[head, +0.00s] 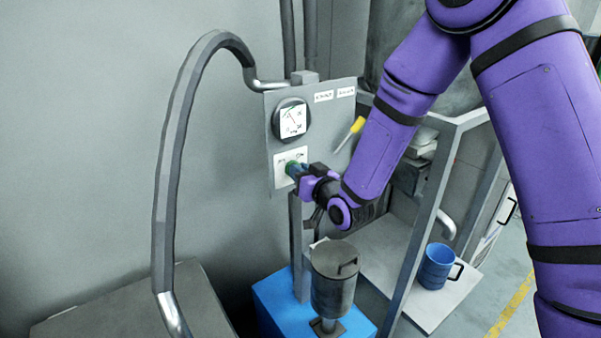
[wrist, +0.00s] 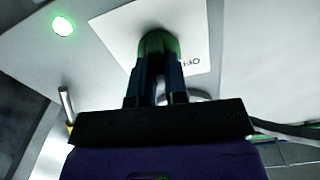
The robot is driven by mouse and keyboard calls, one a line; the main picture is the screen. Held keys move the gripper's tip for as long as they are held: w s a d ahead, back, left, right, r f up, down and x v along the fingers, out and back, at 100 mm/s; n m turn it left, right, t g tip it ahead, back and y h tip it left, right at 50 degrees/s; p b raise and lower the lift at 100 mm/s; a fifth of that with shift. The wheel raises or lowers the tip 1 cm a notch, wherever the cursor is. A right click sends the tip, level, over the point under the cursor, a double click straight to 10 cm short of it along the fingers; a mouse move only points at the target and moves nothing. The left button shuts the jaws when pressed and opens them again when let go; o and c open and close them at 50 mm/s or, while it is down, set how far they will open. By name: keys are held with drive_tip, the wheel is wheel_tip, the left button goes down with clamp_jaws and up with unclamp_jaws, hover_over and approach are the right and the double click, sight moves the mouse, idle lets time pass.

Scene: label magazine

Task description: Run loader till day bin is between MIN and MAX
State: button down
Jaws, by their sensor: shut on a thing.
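A grey control panel (head: 268,130) stands upright at the middle of the head view. It carries a round dark-rimmed gauge (head: 292,118) with a white face; its markings are too small to read. Below it is a white label plate (head: 279,159) with a green knob (head: 290,165). My gripper (head: 294,171) is at the knob and shut on it. In the wrist view both fingers (wrist: 158,68) reach up to the green knob (wrist: 158,42), and part of "OFF" shows on the plate beside it. A lamp (wrist: 63,26) glows green there. I cannot pick out the day bin or its MIN and MAX marks for sure.
A yellow-handled lever (head: 350,132) sits right of the gauge. A lidded grey canister (head: 333,285) stands on a blue base (head: 277,300) below my wrist. A curved grey hose (head: 170,170) arches at left. A blue mug (head: 436,266) stands on the shelf at right, behind a grey frame post (head: 425,220).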

drive_tip(key=n, duration=1)
drive_tip(key=shift+s+a+f, duration=0.1)
drive_tip(key=shift+s+a, duration=0.05)
drive_tip(key=shift+n, duration=0.4)
drive_tip(key=c, duration=1.1)
unclamp_jaws()
drive_tip(key=shift+c, duration=0.2)
